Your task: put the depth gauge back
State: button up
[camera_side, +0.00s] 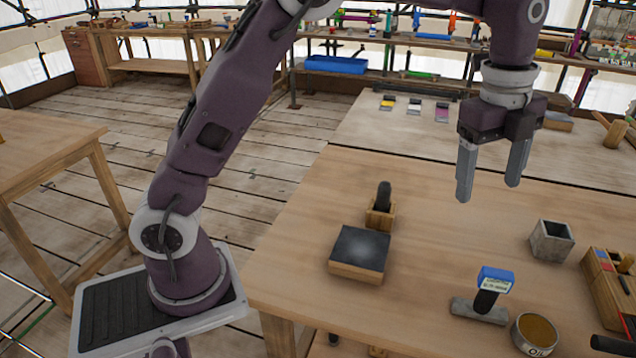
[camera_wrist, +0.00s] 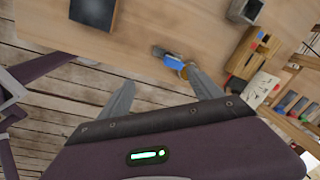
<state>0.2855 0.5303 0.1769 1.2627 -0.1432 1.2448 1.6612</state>
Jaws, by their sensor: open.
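The depth gauge (camera_side: 494,282) appears to be the tool with a blue head, a small light display and a dark stem on a flat grey base. It stands on the wooden table (camera_side: 300,235) near the front right. In the wrist view the gauge (camera_wrist: 174,62) lies beyond the fingertips, nearer the right finger. My gripper (camera_side: 489,188) is open and empty, pointing down well above the table, behind the gauge in the side view. Its two fingers also show in the wrist view (camera_wrist: 160,87). No gap or holder clearly meant for the gauge can be made out.
A tin (camera_side: 536,333) stands close right of the gauge. A square grey cup (camera_side: 551,240) and a wooden rack (camera_side: 611,290) with small items are farther right. A dark-topped block (camera_side: 360,252) and a wooden holder (camera_side: 380,213) with a black handle stand left. The table's middle is clear.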

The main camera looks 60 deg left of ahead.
jog(key=s+a+r+n+t, duration=0.2)
jog(key=s+a+r+n, duration=0.3)
jog(key=s+r+n, duration=0.45)
jog(key=s+a+f+n+t, duration=0.1)
jog(key=s+n, duration=0.4)
jog(key=s, duration=0.5)
jog(key=s+a+f+n+t, duration=0.1)
jog(key=s+a+f+n, duration=0.2)
jog(key=s, duration=0.7)
notch_tip(320, 180, down, 4)
jog(key=n, duration=0.2)
jog(key=shift+s+a+r+n+y, duration=0.2)
jog(key=shift+s+r+n+y, duration=0.05)
jog(key=shift+s+n+y, duration=0.1)
